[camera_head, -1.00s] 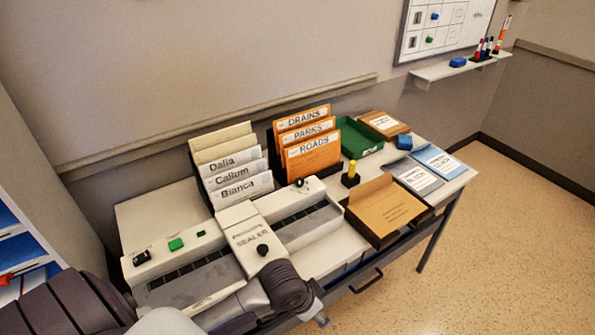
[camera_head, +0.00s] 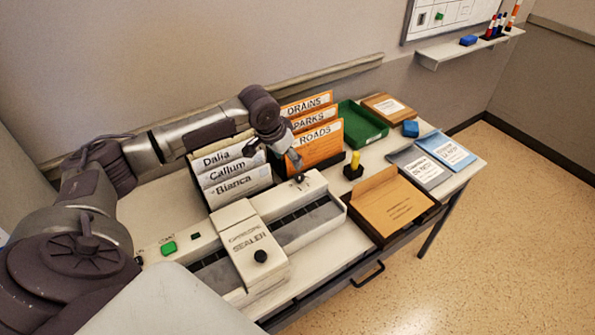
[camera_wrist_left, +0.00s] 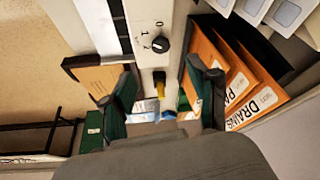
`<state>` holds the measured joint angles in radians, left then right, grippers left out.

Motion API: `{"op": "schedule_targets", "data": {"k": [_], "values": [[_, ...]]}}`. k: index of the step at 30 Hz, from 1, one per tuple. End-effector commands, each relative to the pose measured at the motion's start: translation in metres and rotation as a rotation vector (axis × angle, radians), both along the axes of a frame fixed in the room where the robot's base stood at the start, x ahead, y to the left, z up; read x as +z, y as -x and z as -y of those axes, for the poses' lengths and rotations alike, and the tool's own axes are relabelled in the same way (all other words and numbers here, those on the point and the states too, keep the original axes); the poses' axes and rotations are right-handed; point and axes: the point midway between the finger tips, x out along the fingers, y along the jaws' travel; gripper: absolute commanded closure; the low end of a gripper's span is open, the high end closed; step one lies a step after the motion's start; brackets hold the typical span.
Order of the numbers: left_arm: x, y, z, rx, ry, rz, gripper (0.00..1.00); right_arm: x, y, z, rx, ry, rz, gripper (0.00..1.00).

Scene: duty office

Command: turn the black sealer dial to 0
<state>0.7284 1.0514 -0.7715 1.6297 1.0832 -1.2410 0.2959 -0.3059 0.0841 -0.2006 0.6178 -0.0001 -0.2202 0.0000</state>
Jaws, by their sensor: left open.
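The black sealer dial (camera_head: 298,178) sits on the white strip at the back right end of the sealer (camera_head: 226,218). In the left wrist view the dial (camera_wrist_left: 160,44) has the marks 0, 1 and 2 beside it; I cannot tell surely which one it points at. My left gripper (camera_head: 293,158) hangs just above and behind the dial in the head view, apart from it. In the wrist view its two dark fingers (camera_wrist_left: 160,74) are spread and empty, with the dial showing beyond the gap between them. My right gripper is not in view.
A black round knob (camera_head: 260,256) and a green button (camera_head: 168,248) are also on the sealer. White folders (camera_head: 230,168) and orange folders (camera_head: 318,135) stand close behind the gripper. A yellow-handled stamp (camera_head: 355,165) and an open brown box (camera_head: 392,205) stand to the right.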

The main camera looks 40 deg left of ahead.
Motion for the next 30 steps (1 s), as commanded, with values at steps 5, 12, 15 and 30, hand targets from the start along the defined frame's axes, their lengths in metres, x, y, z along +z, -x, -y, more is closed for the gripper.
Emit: {"op": "schedule_targets", "data": {"k": [5,12,15,30], "values": [[-0.037,-0.015,0.003,0.001,0.001,-0.004,0.40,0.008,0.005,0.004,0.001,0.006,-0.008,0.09],[-0.076,-0.031,0.005,-0.001,-0.001,-0.001,0.40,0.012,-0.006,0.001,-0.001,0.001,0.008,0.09],[-0.086,-0.035,0.005,-0.001,-0.001,-0.001,0.40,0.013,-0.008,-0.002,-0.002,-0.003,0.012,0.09],[-0.094,-0.038,0.005,-0.002,-0.002,0.000,0.55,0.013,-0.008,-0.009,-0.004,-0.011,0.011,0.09]]}}
